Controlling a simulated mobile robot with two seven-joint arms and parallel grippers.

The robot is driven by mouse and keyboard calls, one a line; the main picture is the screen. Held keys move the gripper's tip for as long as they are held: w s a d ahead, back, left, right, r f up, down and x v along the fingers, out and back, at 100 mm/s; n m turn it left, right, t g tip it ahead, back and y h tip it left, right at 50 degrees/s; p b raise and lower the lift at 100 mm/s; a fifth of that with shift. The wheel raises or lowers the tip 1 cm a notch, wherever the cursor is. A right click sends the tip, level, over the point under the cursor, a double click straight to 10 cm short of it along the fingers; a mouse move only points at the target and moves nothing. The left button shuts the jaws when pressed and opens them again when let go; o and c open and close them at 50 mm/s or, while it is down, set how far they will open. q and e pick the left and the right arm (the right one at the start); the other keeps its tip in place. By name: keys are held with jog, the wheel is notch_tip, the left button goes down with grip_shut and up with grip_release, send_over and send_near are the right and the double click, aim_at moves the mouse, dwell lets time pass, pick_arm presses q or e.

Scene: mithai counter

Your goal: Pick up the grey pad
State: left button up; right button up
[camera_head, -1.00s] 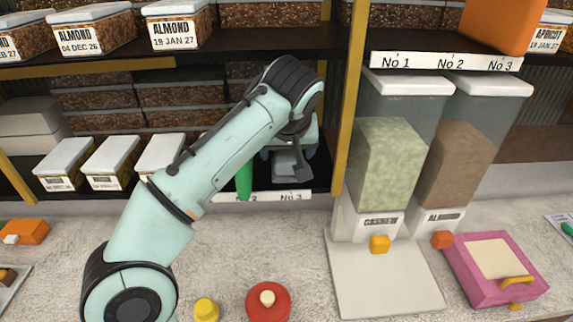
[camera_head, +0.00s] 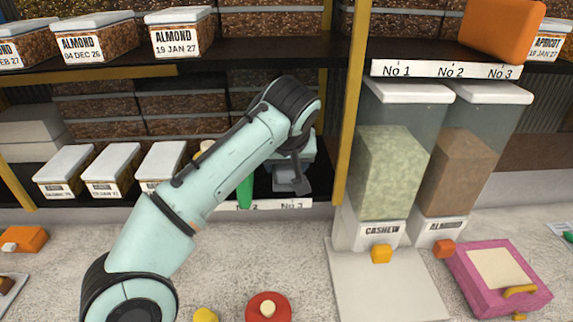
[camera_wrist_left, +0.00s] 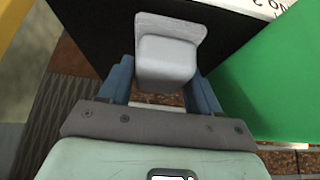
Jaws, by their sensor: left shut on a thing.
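The grey pad (camera_wrist_left: 167,58) is a light grey block with a flat plate at its far end. It sits between the two blue fingers of my left gripper (camera_wrist_left: 163,85) in the left wrist view, and the gripper is shut on it. In the head view the pad (camera_head: 289,183) shows under my left gripper (camera_head: 292,167), at the right end of the lower shelf. My arm hides part of the shelf there. My right gripper is in neither view.
A green piece (camera_head: 245,192) hangs close to the left of the gripper. A yellow post (camera_head: 352,110) stands close to its right, with the cashew dispenser (camera_head: 388,170) beyond. White-lidded boxes (camera_head: 112,165) line the lower shelf. A red disc (camera_head: 268,306) lies on the counter.

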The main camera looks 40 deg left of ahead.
pick_arm(q)
jog(key=shift+s+d+r, duration=0.2)
jog(key=shift+s+r, duration=0.05)
jog(key=shift+r, duration=0.1)
notch_tip(320, 180, up, 5)
jog(key=shift+r+p, duration=0.1)
jog(key=shift+p, duration=0.85)
jog(key=shift+w, duration=0.25)
jog(key=s+d+b, duration=0.1)
jog(key=s+d, duration=0.4)
jog(key=s, duration=0.3)
jog(key=s+d+b, duration=0.2)
jog(key=s+d, duration=0.3)
jog(key=s, duration=0.3)
jog(key=shift+s+r, duration=0.4)
jog(key=shift+r, duration=0.05)
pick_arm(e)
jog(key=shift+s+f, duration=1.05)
